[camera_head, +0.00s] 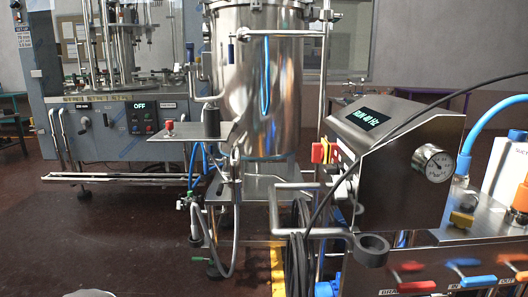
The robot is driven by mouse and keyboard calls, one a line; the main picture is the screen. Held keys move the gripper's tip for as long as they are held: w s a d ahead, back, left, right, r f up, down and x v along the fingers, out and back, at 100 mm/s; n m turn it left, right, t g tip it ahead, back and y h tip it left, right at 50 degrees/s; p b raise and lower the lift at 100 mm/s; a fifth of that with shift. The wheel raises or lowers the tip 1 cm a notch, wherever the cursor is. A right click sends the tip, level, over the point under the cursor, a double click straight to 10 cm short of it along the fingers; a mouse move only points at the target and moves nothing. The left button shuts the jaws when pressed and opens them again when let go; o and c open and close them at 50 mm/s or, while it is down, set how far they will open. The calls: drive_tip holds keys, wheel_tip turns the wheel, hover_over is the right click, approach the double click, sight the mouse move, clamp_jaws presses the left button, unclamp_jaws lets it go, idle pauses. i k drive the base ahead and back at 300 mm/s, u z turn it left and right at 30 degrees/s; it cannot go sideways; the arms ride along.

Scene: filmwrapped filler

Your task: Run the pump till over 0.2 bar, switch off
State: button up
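The pump's steel control box (405,165) stands at the right. Its small green display (368,117) appears to read RUN with a figure in Hz; the digits are hard to make out. A red switch on a yellow plate (322,152) sits on the box's left face, seen at a steep angle, so its exact position is unclear. A round white pressure gauge (433,163) is at the box's right side; its needle and scale are too small to read surely.
A tall steel tank (262,80) stands in the middle on a frame. Hoses and a black cable hang around the pump box. Red, blue and orange valve handles (463,263) are at bottom right. A grey filling machine (130,110), its display showing OFF, stands behind. Floor at left is clear.

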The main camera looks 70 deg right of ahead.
sight(318, 150)
drive_tip(key=u, duration=0.05)
drive_tip(key=i, duration=0.85)
drive_tip(key=z, duration=1.6)
